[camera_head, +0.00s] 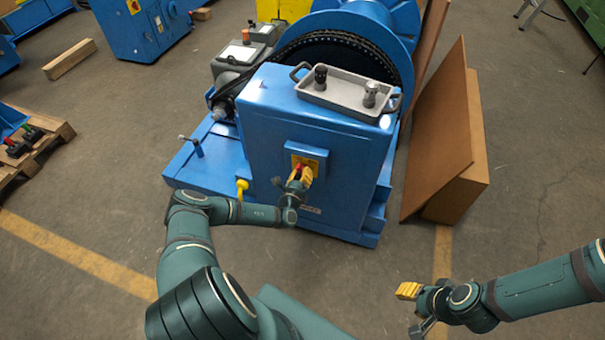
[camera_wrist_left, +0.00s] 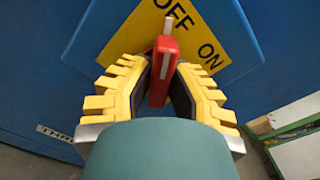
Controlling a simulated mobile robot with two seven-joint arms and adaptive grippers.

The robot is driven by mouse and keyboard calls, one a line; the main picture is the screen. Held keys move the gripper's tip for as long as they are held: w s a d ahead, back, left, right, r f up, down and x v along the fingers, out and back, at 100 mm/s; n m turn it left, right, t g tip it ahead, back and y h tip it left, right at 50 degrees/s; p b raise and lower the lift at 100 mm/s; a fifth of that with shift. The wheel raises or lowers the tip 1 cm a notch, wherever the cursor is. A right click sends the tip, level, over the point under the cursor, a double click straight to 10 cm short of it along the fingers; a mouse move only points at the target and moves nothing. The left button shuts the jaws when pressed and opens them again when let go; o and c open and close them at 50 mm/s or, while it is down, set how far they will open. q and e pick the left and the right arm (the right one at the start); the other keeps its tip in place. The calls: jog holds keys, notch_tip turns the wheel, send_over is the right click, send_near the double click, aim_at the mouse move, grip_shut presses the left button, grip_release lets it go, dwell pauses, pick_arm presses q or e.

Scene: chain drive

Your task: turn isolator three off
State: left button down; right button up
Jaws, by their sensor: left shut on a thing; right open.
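The isolator's red handle (camera_wrist_left: 165,62) sits on a yellow plate (camera_wrist_left: 205,30) marked OFF and ON, on the front of the blue cabinet (camera_head: 270,120). The handle's pale tip lies right beside the word OFF in the left wrist view. My left gripper (camera_head: 300,175) is shut on the handle, with yellow fingers on both sides of it (camera_wrist_left: 163,90). A small label (camera_wrist_left: 55,133) on the cabinet is partly readable and seems to begin with THR. My right gripper (camera_head: 408,291) is open and empty, low at the right, away from the cabinet.
A grey tray (camera_head: 340,92) with two knobbed items stands on the cabinet top. A yellow fitting (camera_head: 242,186) and a small post (camera_head: 197,147) are left of my left gripper. Brown boards (camera_head: 440,140) lean at the right. The floor at the front right is clear.

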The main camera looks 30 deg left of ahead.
pick_arm(q)
jog(key=shift+n, duration=0.8)
jog(key=shift+r, duration=0.1)
jog(key=c, duration=0.9)
grip_release()
jog(key=shift+s, duration=0.1)
jog(key=v, duration=1.1)
jog(key=shift+s, duration=0.35)
jog(key=shift+d, duration=0.1)
